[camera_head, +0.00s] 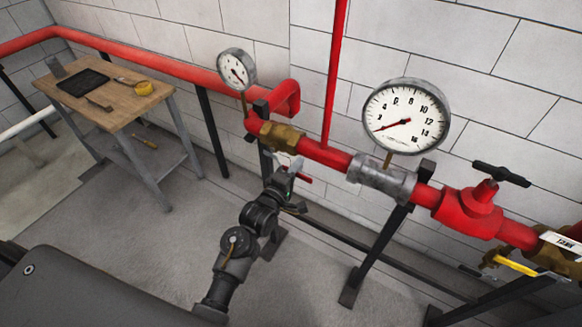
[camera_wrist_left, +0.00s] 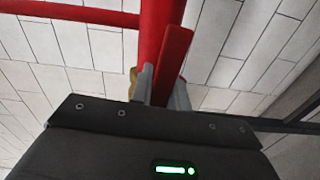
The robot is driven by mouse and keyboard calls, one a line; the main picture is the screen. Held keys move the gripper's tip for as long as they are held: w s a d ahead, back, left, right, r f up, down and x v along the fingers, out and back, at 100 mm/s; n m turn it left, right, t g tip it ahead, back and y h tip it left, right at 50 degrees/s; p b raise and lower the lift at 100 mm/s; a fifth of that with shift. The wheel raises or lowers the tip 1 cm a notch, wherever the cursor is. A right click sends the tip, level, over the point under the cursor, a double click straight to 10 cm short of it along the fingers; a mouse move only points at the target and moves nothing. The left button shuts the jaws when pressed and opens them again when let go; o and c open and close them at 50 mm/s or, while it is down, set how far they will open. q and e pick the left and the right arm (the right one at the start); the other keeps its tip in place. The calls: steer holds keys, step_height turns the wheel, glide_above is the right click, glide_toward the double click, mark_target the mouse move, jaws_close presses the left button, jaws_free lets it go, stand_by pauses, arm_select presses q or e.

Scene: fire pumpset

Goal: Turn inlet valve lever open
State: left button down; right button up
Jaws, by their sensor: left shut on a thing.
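The inlet valve's brass body (camera_head: 280,135) sits in the red pipe near the middle of the head view, left of the large gauge. Its red lever (camera_head: 304,179) sticks out beside my left gripper (camera_head: 287,162), below the pipe. In the left wrist view the red lever (camera_wrist_left: 175,58) stands up between the two grey fingers of the left gripper (camera_wrist_left: 160,88). The fingers are shut on it. The gripper hides part of the lever and the valve stem in the head view. My right gripper is in neither view.
A small gauge (camera_head: 236,69) and a large gauge (camera_head: 406,116) stand above the pipe. A red valve with a black handle (camera_head: 480,205) and a yellow lever (camera_head: 515,265) are at right. A wooden workbench (camera_head: 110,90) with tools stands at left. Pipe supports rise from the floor.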

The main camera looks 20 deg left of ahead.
arm_select(q)
steer(key=shift+r+n+p, duration=0.4)
steer(key=shift+r+n, duration=0.05)
steer(key=shift+n, duration=0.05)
steer(key=c, duration=1.3)
jaws_free()
steer(key=shift+c, duration=0.2)
